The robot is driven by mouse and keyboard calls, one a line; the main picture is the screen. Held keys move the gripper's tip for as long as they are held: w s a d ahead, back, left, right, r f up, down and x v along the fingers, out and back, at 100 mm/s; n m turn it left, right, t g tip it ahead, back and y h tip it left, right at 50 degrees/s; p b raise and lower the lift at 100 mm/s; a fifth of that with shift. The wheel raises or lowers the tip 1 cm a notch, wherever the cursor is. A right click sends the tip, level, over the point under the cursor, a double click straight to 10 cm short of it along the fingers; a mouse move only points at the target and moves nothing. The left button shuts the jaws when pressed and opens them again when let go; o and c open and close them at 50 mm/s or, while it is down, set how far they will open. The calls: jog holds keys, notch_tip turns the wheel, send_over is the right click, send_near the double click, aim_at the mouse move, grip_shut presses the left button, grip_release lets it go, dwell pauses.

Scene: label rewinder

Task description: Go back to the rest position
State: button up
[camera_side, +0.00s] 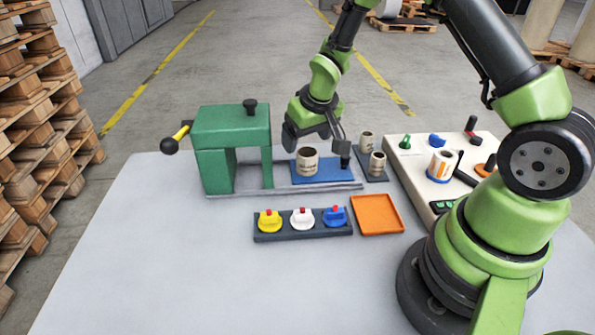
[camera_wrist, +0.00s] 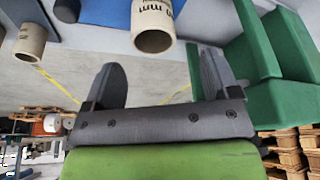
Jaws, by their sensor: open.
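My gripper (camera_side: 317,143) is above the blue plate (camera_side: 338,175) of the green machine (camera_side: 232,128) in the side view. Its fingers are apart with nothing between them; they also show in the wrist view (camera_wrist: 160,80). A beige cardboard core (camera_side: 307,165) stands on the blue plate, just below the gripper and apart from it as far as I can tell. In the wrist view this core (camera_wrist: 152,38) lies beyond the fingertips, with "mm" printed on it. Another core (camera_wrist: 31,40) is at the left there.
Two cores stand on a dark base (camera_side: 373,178) right of the plate. A white panel (camera_side: 420,178) with knobs and an orange-marked roll (camera_side: 442,166) is farther right. In front are a rack (camera_side: 302,234) of yellow, white and blue pieces and an orange tray (camera_side: 378,214). The front-left table is clear.

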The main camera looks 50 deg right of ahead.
jog(key=s+a+r+m+t, duration=0.15)
jog(key=s+r, duration=0.25)
jog(key=r, duration=0.5)
jog(key=s+a+r+n+t, duration=0.1)
jog(key=s+a+r, duration=0.25)
jog(key=r, duration=0.45)
jog(key=s+a+r+y, duration=0.1)
jog(key=s+a+r, duration=0.1)
jog(key=s, duration=0.4)
jog(key=s+a+r+t+y, duration=0.1)
jog(key=s+a+r+y, duration=0.1)
jog(key=s, duration=0.5)
jog(key=shift+s+a+r, duration=0.25)
jog(key=shift+a+r, duration=0.3)
jog(key=shift+a, duration=0.1)
